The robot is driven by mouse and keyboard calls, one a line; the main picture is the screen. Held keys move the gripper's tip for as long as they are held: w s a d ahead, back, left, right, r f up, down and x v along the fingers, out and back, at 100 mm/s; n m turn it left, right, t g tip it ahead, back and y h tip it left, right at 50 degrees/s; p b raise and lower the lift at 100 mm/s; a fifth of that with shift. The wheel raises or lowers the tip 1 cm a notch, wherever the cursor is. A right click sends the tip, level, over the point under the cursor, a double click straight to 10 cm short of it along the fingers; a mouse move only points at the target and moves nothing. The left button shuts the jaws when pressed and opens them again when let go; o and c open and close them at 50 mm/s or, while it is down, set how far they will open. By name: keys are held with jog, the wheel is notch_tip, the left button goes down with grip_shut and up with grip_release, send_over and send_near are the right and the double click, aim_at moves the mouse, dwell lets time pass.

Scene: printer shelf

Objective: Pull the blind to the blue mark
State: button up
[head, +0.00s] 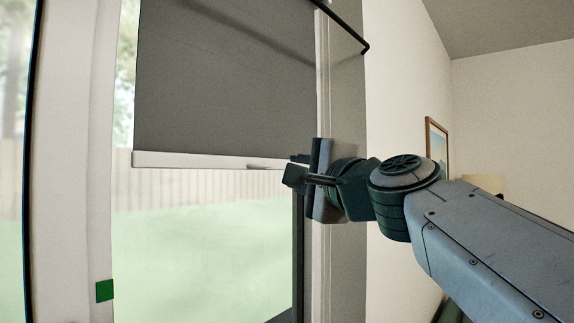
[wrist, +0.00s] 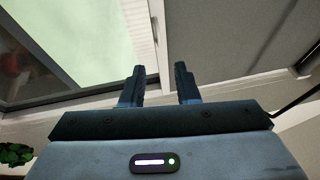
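The grey blind (head: 225,80) hangs over the upper part of the window, with a white bottom bar (head: 190,160) along its lower edge. A small pull tab (head: 263,166) shows on the bar, right of its middle. A green mark (head: 104,291) is on the left window frame, well below the bar; no blue mark shows. My gripper (head: 295,168) is near the bar's right end, about level with it. In the wrist view, my gripper (wrist: 161,82) has its fingers apart with nothing held. The bar (wrist: 155,22) lies ahead of them; contact cannot be told.
The window's right frame (head: 324,255) stands beside my gripper. A dark rod (head: 350,33) juts out above it at the upper right. A picture frame (head: 436,150) hangs on the right wall. The glass below the bar is clear.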

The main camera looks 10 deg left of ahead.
aim_at(266, 166)
jog(key=p+x, duration=0.4)
jog(key=x, duration=0.8)
jog(key=shift+w+a, duration=0.15)
jog(key=shift+w, duration=0.15)
grip_shut()
